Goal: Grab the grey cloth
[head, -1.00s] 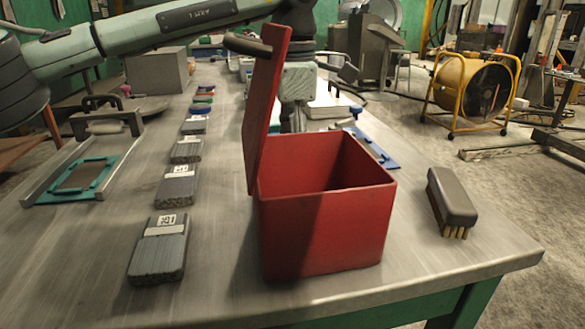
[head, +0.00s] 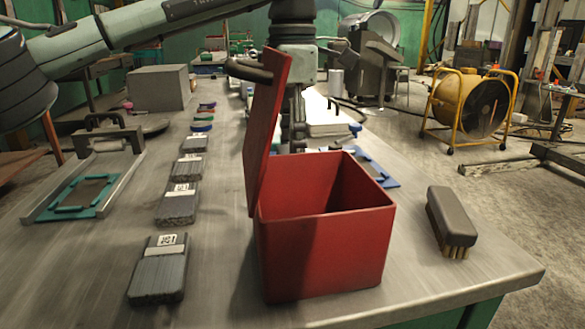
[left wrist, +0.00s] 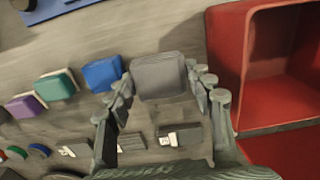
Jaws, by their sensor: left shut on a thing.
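The grey cloth (left wrist: 160,75) is a folded, rounded block between the fingers of my left gripper (left wrist: 161,80) in the left wrist view. The gripper is shut on it, with fingers on both its left and right sides. In the head view my left gripper (head: 296,125) points down behind the open lid of the red box. The lid and box hide part of it, and I cannot make out the cloth there. My right gripper is in neither view.
The red box (head: 325,240) stands open at the table's front, its raised lid (head: 265,135) on the left. Blue (left wrist: 102,73), green (left wrist: 57,84) and purple (left wrist: 25,105) folded pieces lie in a row.

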